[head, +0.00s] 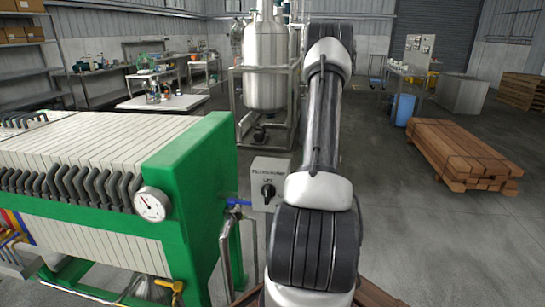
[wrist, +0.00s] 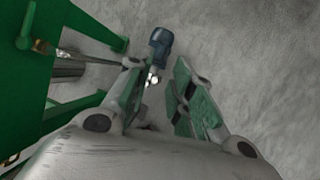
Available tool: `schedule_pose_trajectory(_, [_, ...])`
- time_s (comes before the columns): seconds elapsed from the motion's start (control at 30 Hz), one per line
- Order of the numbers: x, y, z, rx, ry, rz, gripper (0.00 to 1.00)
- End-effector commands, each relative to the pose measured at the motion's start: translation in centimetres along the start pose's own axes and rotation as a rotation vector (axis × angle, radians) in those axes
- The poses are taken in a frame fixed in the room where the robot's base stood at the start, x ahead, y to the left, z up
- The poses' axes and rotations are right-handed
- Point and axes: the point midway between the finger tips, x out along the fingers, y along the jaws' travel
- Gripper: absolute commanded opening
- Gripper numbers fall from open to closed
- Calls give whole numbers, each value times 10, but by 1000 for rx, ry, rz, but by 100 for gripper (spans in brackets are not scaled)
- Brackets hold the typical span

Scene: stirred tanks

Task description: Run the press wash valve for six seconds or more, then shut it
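The press (head: 185,190) has a green end frame, and a valve with a blue handle (head: 238,202) sticks out from its right side above a bent metal pipe. A valve with a yellow handle (head: 170,285) sits low at the front of the press. No label shows which is the wash valve. In the wrist view, a dark blue handle (wrist: 160,42) on a metal fitting lies just beyond the fingertips, near the gap between them. My gripper (wrist: 160,75) is open and empty, with green pads apart. In the head view my gripper is not visible.
A grey control box (head: 270,180) with a black knob stands right of the blue handle. A round gauge (head: 152,204) is on the press. A steel tank (head: 265,65) stands behind, and stacked timber (head: 460,150) lies right.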

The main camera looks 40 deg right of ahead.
Motion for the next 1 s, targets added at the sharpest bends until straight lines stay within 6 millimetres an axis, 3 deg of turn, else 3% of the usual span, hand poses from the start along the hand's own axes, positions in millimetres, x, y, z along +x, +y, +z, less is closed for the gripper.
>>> schedule_pose_trajectory(0.47, [-45, 55, 15, -326, -19, 70, 23])
schedule_pose_trajectory(1.0, [-110, 128, 15, -788, -49, 158, 23])
